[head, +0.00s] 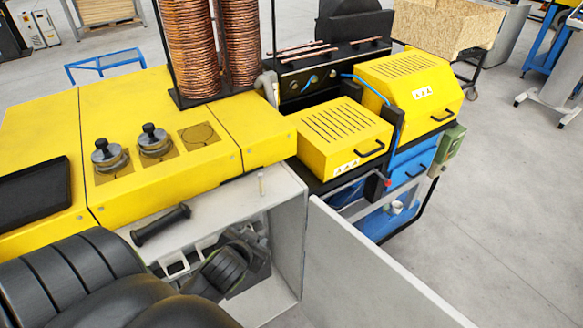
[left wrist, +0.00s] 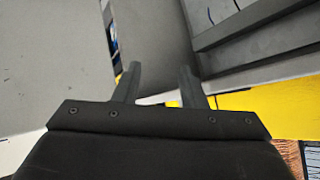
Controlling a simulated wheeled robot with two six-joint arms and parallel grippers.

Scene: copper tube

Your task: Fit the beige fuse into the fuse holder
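My right gripper is not in view.
The open cabinet door (head: 365,275) extends toward the lower right. A black cylindrical handle (head: 160,225) is at the cabinet's upper left edge. The yellow machine top (head: 215,170) with black knobs lies behind. Copper coils (head: 190,50) stand at the back.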

